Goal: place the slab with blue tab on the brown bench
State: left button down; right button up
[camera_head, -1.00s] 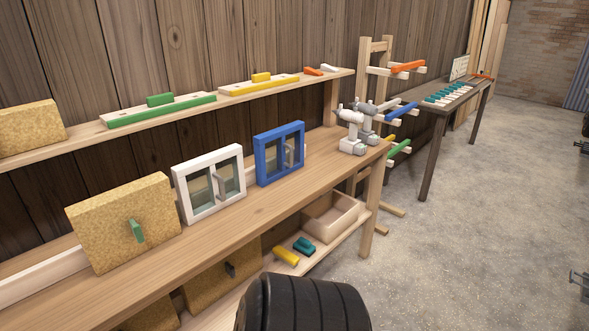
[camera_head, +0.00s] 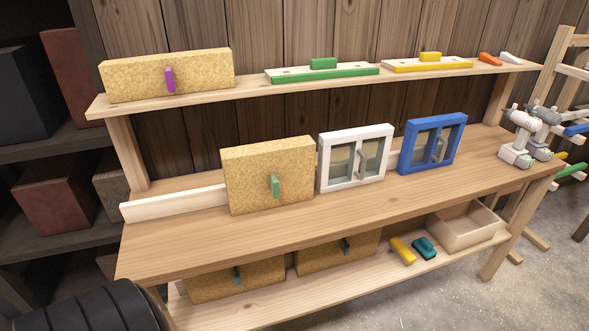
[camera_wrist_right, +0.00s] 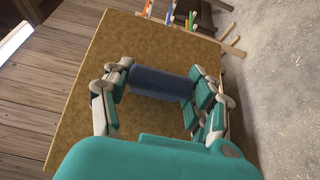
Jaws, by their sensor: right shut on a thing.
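The slab (camera_wrist_right: 75,125) is a large tan cork-like board seen in the right wrist view. Its blue tab (camera_wrist_right: 160,84) stands between the fingers of my right gripper (camera_wrist_right: 161,88), which is shut on it. Neither this slab nor my right gripper can be made out in the head view. A light brown wooden bench (camera_head: 330,228) fills the middle of the head view. A dark leg (camera_head: 581,229) shows at the right edge; what it carries is out of frame. My left gripper is not in view.
On the bench stand a slab with green tab (camera_head: 247,190), a white framed window (camera_head: 327,172), a blue one (camera_head: 406,155) and drills (camera_head: 517,150). The bench's front strip is clear. Dark shelving (camera_head: 60,140) stands left.

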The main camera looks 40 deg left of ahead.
aim_at(175, 245)
jog(key=k+j+u, duration=0.15)
jog(key=j+u, duration=0.7)
jog(key=j, duration=0.3)
jog(key=j+u, duration=0.45)
jog(key=j, duration=1.7)
jog(key=i, duration=0.05)
